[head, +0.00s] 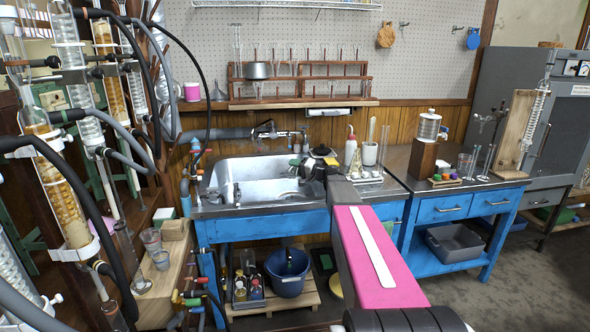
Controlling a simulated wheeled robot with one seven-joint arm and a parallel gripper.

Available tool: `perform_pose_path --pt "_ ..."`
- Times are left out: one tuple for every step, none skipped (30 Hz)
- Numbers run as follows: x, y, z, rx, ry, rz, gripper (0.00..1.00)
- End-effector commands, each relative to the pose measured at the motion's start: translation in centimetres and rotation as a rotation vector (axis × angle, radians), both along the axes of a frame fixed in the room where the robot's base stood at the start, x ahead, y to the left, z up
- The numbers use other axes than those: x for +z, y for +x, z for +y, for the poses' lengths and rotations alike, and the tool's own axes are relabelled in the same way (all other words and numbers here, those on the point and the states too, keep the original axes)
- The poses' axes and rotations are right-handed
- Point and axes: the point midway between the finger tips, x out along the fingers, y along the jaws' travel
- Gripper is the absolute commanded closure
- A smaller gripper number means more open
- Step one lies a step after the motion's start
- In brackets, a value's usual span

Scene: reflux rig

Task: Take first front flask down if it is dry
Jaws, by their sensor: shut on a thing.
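A brown wooden rack (335,68) stands on the wall shelf behind the sink. It carries several clear, thin glass pieces, some of them along its lower tier. At this size I cannot tell which piece is the first front flask, or whether it is dry. My gripper (306,165) is at the far end of my arm, over the right part of the sink (222,180) and below the rack. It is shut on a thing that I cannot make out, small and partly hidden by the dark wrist.
Glass columns and black hoses (70,190) crowd the left. A conical flask (350,152) and white bottle (370,152) stand right of my wrist. A wooden block with a glass jar (425,155) is on the blue bench. A faucet (266,130) rises behind the sink.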

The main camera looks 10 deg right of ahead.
Motion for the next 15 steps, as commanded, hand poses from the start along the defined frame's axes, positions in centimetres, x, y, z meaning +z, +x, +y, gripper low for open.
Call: perform_pose_path --pt "0.08 -0.01 0.00 0.000 -0.030 -0.043 0.97" --pt "0.12 -0.01 0.01 0.000 -0.050 -0.071 0.97" --pt "0.17 -0.02 0.02 0.000 -0.076 -0.108 0.97" --pt "0.21 -0.05 0.04 0.001 -0.096 -0.137 0.97" --pt "0.25 -0.06 0.04 0.001 -0.116 -0.165 0.97" --pt "0.29 -0.08 0.06 0.001 -0.143 -0.203 0.97" --pt "0.34 -0.10 0.07 0.001 -0.162 -0.231 0.97" --pt "0.37 -0.11 0.08 0.000 -0.182 -0.260 0.97" --pt "0.42 -0.13 0.09 0.000 -0.209 -0.298 0.97" --pt "0.46 -0.15 0.11 0.000 -0.229 -0.326 0.97" --pt "0.49 -0.15 0.12 0.000 -0.249 -0.355 0.97" --pt "0.54 -0.19 0.14 0.000 -0.276 -0.392 0.97" --pt "0.57 -0.22 0.16 0.000 -0.296 -0.421 0.97" --pt "0.59 -0.25 0.18 0.001 -0.317 -0.449 0.97" --pt "0.63 -0.28 0.20 0.001 -0.343 -0.487 0.97"
